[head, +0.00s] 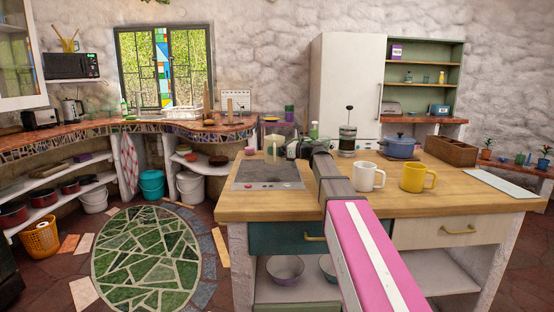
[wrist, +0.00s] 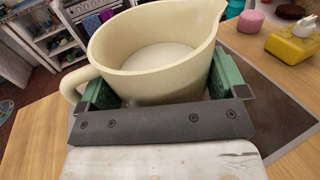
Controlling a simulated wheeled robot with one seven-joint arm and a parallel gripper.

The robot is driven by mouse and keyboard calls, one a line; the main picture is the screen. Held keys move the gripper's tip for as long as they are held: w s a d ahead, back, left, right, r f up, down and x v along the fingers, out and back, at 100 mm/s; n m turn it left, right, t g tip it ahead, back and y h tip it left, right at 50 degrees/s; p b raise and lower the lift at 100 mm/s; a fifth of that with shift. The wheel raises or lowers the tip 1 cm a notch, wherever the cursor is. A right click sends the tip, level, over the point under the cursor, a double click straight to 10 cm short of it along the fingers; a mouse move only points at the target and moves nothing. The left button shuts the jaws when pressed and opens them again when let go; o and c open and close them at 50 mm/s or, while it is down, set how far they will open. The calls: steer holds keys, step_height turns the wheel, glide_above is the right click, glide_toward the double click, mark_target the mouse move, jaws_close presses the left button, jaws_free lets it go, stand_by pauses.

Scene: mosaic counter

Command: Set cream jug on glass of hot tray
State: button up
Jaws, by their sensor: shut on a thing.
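The cream jug (wrist: 150,60) is pale yellow, upright, with its handle at the left and its spout at the upper right in the wrist view. White cream shows inside. My gripper (wrist: 165,95) is shut around its body, a green-padded finger on each side. In the head view the jug (head: 272,146) and my gripper (head: 292,149) are near the back edge of the hot tray. The hot tray (head: 268,174) is a dark glass plate with a front control strip on the wooden counter. Its glass (wrist: 275,95) shows right of the jug. The jug's base is hidden; I cannot tell its height.
A pink item (wrist: 250,21) and a yellow object with a white top (wrist: 292,47) stand beyond the tray. White mug (head: 366,178), yellow mug (head: 415,178), French press (head: 347,140) and blue pot (head: 400,147) stand on the right. The glass's front area looks clear.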

steer(key=shift+w+f, duration=0.25)
steer(key=shift+w, duration=0.05)
steer(key=shift+f, duration=1.9)
steer(key=shift+f, duration=0.15)
steer(key=o, duration=1)
steer(key=shift+s+d, duration=0.1)
steer(key=shift+d, duration=0.05)
steer(key=v, duration=0.7)
steer(key=shift+d, duration=0.15)
